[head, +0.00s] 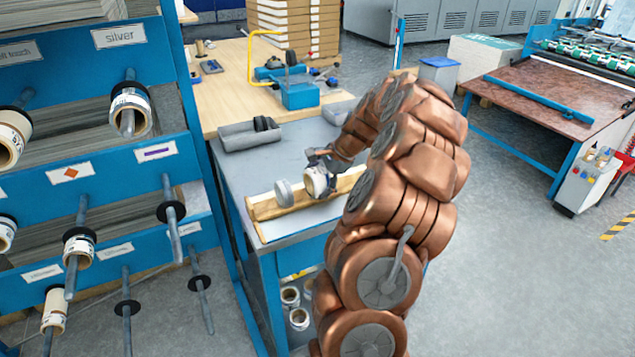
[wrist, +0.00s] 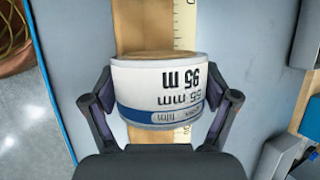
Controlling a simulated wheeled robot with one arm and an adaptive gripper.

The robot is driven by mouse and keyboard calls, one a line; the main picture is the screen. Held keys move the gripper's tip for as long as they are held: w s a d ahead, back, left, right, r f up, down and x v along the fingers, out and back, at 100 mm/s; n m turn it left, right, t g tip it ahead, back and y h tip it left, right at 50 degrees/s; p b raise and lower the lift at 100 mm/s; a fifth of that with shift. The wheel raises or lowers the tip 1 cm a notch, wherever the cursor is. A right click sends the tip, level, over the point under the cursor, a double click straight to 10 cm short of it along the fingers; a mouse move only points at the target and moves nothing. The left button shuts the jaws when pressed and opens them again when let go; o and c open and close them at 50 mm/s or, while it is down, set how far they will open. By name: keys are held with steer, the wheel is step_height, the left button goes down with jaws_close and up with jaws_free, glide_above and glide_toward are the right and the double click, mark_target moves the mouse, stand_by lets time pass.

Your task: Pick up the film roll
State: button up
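The film roll (wrist: 160,85) is white with a blue band and carries the print "95 m" and "55 mm", upside down in the wrist view. It is between the two fingers of my gripper (wrist: 160,108), one close on each side. Whether both fingers press on it cannot be made out. In the head view the film roll (head: 316,183) is at the wooden trough (head: 265,208) on the grey bench. My gripper (head: 322,165) is at the roll there, partly hidden by my copper-coloured arm. Whether the roll touches the trough is unclear.
A grey disc-shaped piece (head: 284,193) stands on the trough left of the roll. A ruler strip (wrist: 185,22) runs along the trough. A grey holder (head: 250,136) lies further back. A blue rack (head: 100,180) with rolls on pegs stands at left. Open floor (head: 510,250) lies at right.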

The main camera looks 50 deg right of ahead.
mark_target(317, 175)
steer(key=c, duration=0.5)
steer(key=shift+r, duration=1.85)
steer(key=shift+s+a+b, duration=0.35)
steer(key=shift+s+a, duration=0.25)
steer(key=shift+a, duration=0.05)
steer(key=s+a+r+b, duration=0.1)
steer(key=s+a, duration=0.8)
steer(key=a, duration=0.1)
steer(key=shift+s+a+r+b, duration=0.15)
steer(key=shift+a+b, duration=0.15)
steer(key=shift+a, duration=0.1)
